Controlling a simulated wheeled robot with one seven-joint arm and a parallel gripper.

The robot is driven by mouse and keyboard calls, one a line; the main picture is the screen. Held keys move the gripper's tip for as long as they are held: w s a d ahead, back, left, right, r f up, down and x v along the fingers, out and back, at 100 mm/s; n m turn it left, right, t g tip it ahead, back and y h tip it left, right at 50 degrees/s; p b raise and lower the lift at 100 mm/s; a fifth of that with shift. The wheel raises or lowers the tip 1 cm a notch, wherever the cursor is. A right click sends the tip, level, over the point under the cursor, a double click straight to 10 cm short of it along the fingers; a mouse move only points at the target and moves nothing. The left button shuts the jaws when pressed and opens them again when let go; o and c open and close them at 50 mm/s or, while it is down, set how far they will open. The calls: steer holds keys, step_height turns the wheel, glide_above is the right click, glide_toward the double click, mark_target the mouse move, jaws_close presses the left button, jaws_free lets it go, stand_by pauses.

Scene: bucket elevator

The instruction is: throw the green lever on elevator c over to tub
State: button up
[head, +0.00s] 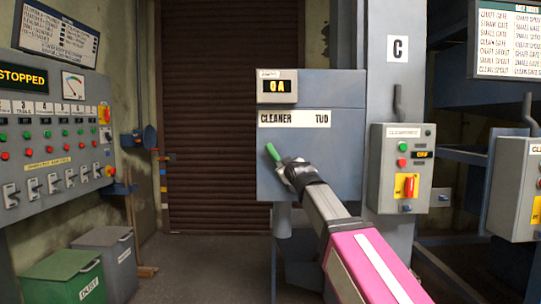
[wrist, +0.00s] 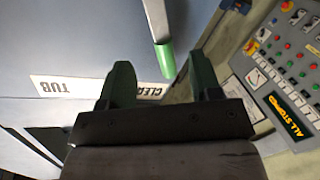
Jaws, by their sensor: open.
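The green lever (head: 271,152) is on the front of a blue-grey box (head: 330,185) labelled CLEANER on the left and TUB on the right. It leans up and left, to the CLEANER side. Its lower part is hidden behind my gripper (head: 289,170). In the wrist view the lever's green grip (wrist: 165,58) and pale shaft show just beyond and between the two fingers of my gripper (wrist: 160,72). The fingers are open, and I cannot tell whether either touches the lever.
A control panel (head: 55,130) reading STOPPED is at the left. Two bins (head: 65,272) stand below it. The floor before the brown shutter is clear.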

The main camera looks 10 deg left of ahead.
steer(key=y, duration=0.1)
glide_toward(274, 154)
steer(key=shift+n+t, duration=0.3)
steer(key=x, duration=1.1)
steer(key=shift+w+a+f, duration=0.15)
steer(key=shift+f, duration=0.15)
jaws_close()
